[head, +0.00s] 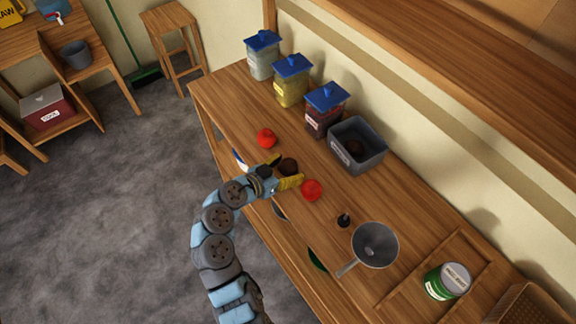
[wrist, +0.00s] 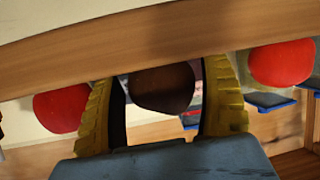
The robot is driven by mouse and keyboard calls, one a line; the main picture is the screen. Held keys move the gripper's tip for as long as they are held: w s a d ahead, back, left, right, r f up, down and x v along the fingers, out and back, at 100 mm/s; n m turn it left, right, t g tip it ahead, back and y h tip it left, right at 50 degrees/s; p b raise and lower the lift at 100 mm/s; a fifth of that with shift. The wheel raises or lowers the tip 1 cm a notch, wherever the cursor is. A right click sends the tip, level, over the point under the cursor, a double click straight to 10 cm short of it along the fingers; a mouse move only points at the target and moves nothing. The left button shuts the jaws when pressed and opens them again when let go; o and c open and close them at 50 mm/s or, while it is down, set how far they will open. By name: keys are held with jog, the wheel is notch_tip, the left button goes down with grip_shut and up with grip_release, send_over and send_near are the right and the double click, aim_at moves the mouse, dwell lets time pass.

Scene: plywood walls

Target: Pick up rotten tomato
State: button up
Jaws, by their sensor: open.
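The rotten tomato, dark brown and round (head: 288,165), lies on the wooden counter between two red tomatoes. My gripper (head: 286,170) has its yellow fingers on either side of it. In the wrist view the rotten tomato (wrist: 163,87) sits between the spread fingers of my gripper (wrist: 160,78). The fingers are open, and a gap shows beside the left one; contact on the right is unclear. One red tomato (head: 266,138) is beyond the gripper and the other (head: 312,190) is close to the right finger.
A grey bin (head: 372,158) with a dark item inside stands by the wall, beside several blue-lidded containers (head: 325,108). A funnel (head: 375,245), a small dark object (head: 344,220) and a green can (head: 447,281) are toward the lower right. A wooden shelf (head: 450,70) overhangs the counter.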

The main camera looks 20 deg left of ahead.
jog(key=c, duration=0.7)
